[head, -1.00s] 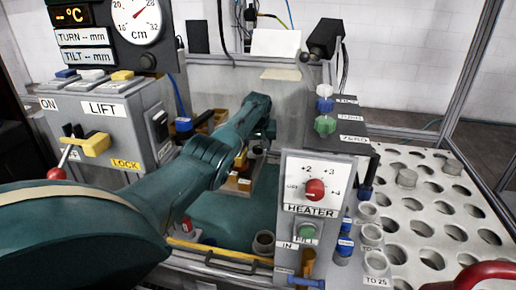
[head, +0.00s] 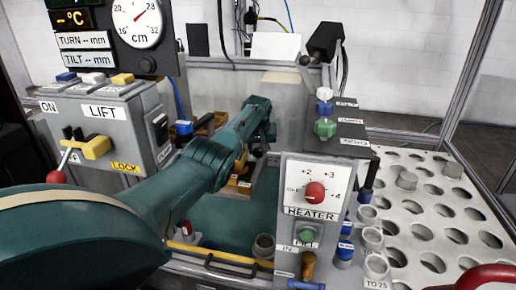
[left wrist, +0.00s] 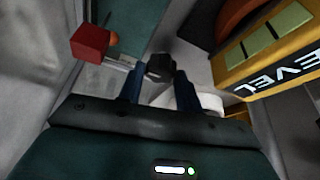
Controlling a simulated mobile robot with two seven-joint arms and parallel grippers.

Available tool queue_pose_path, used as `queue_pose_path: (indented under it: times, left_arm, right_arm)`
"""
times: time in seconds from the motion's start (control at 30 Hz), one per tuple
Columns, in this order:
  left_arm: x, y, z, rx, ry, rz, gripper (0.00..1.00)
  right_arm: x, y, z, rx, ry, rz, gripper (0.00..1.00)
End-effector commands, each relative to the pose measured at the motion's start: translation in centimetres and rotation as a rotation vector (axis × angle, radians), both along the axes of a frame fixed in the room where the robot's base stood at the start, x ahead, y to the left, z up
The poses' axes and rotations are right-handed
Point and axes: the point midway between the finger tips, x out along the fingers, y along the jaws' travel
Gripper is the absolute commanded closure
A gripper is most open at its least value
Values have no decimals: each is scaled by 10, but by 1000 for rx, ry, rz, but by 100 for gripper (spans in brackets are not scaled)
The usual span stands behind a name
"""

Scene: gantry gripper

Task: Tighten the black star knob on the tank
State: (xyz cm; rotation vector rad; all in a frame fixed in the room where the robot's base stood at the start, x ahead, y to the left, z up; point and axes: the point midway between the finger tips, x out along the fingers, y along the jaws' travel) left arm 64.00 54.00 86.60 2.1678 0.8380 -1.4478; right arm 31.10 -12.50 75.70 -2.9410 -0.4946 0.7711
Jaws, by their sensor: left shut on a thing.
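My left arm reaches from the left over the teal tank floor (head: 222,213) to the tank's far side. My left gripper (head: 266,133) is small and partly hidden there by its own arm. In the left wrist view, the two blue fingers of the left gripper (left wrist: 160,88) are shut on a small dark knob (left wrist: 159,67), which looks like the black star knob. Its lobes are too dark to make out. In the head view I cannot make the knob out. My right gripper is not in view.
Close by in the left wrist view are a yellow block marked LEVEL (left wrist: 270,58) and a red block (left wrist: 89,43). The lift box (head: 105,125) stands left, the heater panel (head: 314,190) in front right. A white perforated rack (head: 425,213) fills the right.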

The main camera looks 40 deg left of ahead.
Motion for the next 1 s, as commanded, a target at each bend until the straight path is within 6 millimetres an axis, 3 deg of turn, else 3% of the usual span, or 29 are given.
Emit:
queue_pose_path:
  times: [0.27, 0.53, 1.0]
  left_arm:
    - [-1, 1, 1, 0, 1, -88, 88]
    - [-1, 2, 0, -1, 0, -296, 88]
    - [-1, 3, -5, -2, -3, -671, 88]
  right_arm:
    - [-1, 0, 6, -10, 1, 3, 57]
    - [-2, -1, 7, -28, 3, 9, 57]
    - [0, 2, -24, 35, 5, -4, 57]
